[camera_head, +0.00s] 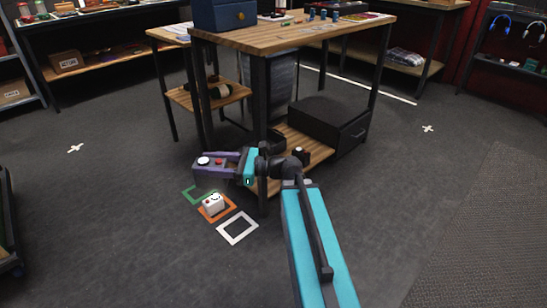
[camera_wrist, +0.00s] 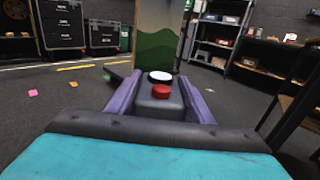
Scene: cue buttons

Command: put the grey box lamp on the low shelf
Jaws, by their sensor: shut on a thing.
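The grey box lamp (camera_head: 211,168) has a white dome and a red button on top. My gripper (camera_head: 208,162) is shut on it and holds it level, above the floor to the left of the table. In the wrist view the grey box lamp (camera_wrist: 160,105) sits between both purple fingers, with its white dome and red button facing up. The low shelf (camera_head: 284,133) is the wooden board under the table, to the right of my gripper. My arm hides part of its front edge.
A black drawer box (camera_head: 328,128) fills much of the low shelf. Table legs border the shelf.

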